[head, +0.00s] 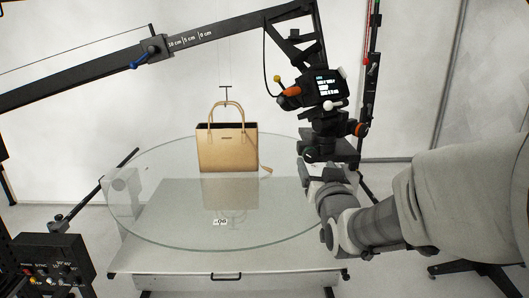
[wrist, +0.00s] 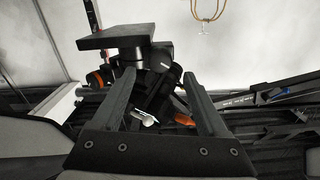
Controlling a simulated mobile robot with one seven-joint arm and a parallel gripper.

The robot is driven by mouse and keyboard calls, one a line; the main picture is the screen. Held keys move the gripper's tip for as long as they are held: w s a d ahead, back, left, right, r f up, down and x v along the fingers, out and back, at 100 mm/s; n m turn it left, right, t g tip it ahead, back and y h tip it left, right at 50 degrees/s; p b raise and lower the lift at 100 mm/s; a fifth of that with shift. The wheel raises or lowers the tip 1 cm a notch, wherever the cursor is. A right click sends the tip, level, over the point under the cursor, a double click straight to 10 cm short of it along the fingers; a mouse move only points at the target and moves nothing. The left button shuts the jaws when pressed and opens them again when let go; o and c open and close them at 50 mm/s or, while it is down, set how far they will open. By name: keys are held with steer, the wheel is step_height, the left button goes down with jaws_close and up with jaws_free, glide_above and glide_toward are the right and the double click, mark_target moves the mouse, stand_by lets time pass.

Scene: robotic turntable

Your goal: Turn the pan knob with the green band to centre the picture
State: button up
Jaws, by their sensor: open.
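The camera head (head: 328,90) hangs from the boom, with a small lit screen (head: 326,86). Low on its left side, a dark knob with what looks like a green band (head: 309,154) sits right at my gripper's tip, partly hidden; I cannot tell if they touch. My gripper (head: 316,168) is below the camera head. In the wrist view, my gripper (wrist: 157,82) has its two fingers wide apart, with nothing visibly held between them. Dark parts of the camera head (wrist: 150,55) show beyond and between the fingers; no green band is clear there.
A tan handbag (head: 228,152) stands on the round glass turntable (head: 150,215). The dark boom (head: 100,78) crosses above. Orange-banded (head: 361,129) and orange-handled (head: 291,91) controls are close by. A control box (head: 55,258) stands at lower left.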

mark_target(312, 156)
steer(key=shift+w+p, duration=0.45)
steer(key=shift+w, duration=2.25)
jaws_close()
